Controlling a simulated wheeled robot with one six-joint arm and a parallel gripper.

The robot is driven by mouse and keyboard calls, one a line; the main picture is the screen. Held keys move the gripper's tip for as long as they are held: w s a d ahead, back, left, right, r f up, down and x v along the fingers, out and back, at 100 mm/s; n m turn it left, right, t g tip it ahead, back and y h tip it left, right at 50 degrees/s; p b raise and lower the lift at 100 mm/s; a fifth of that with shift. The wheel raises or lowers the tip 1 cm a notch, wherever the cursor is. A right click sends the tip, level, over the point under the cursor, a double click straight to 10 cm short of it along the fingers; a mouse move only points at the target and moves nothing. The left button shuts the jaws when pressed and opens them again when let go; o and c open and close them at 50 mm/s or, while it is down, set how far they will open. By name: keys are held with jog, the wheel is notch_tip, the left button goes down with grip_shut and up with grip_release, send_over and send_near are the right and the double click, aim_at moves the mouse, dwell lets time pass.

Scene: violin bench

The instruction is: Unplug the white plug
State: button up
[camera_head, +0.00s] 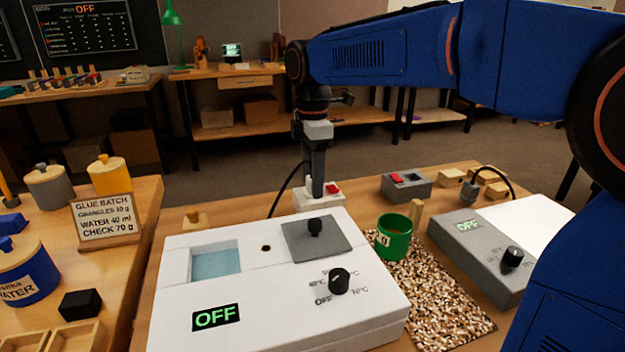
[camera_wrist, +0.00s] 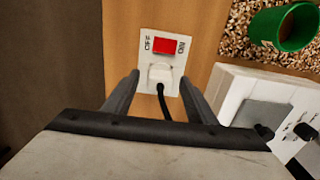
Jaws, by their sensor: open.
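The white plug (camera_wrist: 160,73) sits in a white socket block (camera_wrist: 148,50) with a red switch (camera_wrist: 164,46) marked OFF and ON. A black cord (camera_wrist: 162,100) runs from the plug toward my gripper. My gripper (camera_wrist: 160,82) is open, with one finger on each side of the plug and no visible grip on it. In the head view my gripper (camera_head: 318,190) points down over the white socket block (camera_head: 312,199), behind the white heater box. There the plug is mostly hidden behind my gripper, and the red switch (camera_head: 333,188) shows beside it.
The white heater box (camera_head: 370,318) reads OFF and stands in front of the socket. A green mug (camera_head: 394,243) stands on a speckled mat (camera_head: 440,315) to the right. A grey switched block (camera_head: 407,187) and a grey panel box (camera_head: 470,255) are farther right.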

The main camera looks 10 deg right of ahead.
jog(key=shift+f, duration=0.35)
jog(key=shift+c, duration=0.4)
jog(key=c, duration=1.1)
